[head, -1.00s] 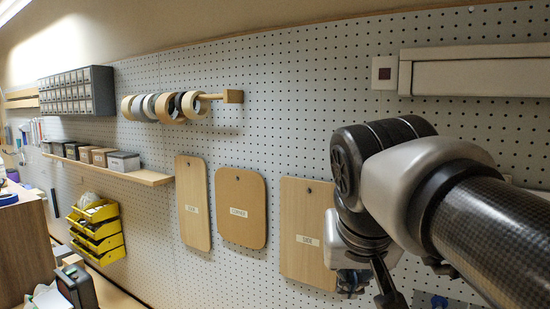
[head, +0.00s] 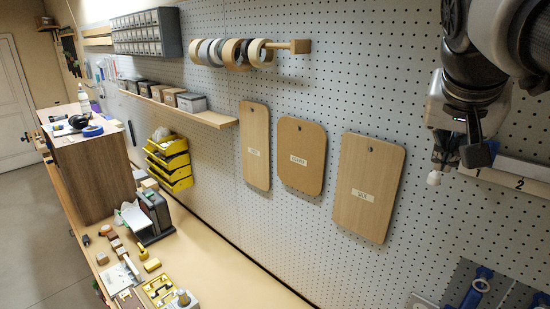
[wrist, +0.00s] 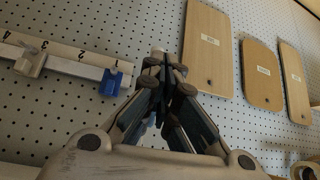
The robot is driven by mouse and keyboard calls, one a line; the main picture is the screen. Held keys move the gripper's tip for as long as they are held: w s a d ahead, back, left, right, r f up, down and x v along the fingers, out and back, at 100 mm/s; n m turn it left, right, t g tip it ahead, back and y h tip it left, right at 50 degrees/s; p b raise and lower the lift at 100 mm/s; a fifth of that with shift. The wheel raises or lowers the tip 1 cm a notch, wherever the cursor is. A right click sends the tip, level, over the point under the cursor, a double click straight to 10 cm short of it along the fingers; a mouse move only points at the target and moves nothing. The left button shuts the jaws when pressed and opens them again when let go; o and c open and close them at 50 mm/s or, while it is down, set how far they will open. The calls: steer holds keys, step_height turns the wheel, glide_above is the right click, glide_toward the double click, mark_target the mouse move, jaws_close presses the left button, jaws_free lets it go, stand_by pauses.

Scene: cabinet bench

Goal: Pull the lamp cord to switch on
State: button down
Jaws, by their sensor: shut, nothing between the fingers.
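My gripper (head: 462,152) hangs in front of the pegboard at the upper right of the head view. Its fingers are together and empty, and they show in the middle of the wrist view (wrist: 165,80). A small white knob (head: 434,178) shows just below and left of the fingers in the head view; it may be the end of the lamp cord. A pale piece also shows behind the fingertips in the wrist view (wrist: 158,50). I cannot tell whether the fingers touch it. No cord line or lamp is clear in the current views.
A numbered rail (head: 515,180) with a blue slider (wrist: 110,82) is fixed close to my gripper. Wooden boards (head: 365,190) hang on the pegboard. Tape rolls (head: 235,53) hang on a peg. Yellow bins (head: 168,160) and a cluttered bench stand to the left.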

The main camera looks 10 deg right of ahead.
mark_target(436, 179)
steer(key=x, duration=0.7)
steer(key=p+x, duration=0.1)
steer(key=x, duration=0.3)
steer(key=shift+w+d+r, duration=0.15)
steer(key=shift+w+d, duration=0.05)
steer(key=shift+w, duration=0.15)
steer(key=shift+w+d+f, duration=0.35)
steer(key=shift+w+f, duration=0.05)
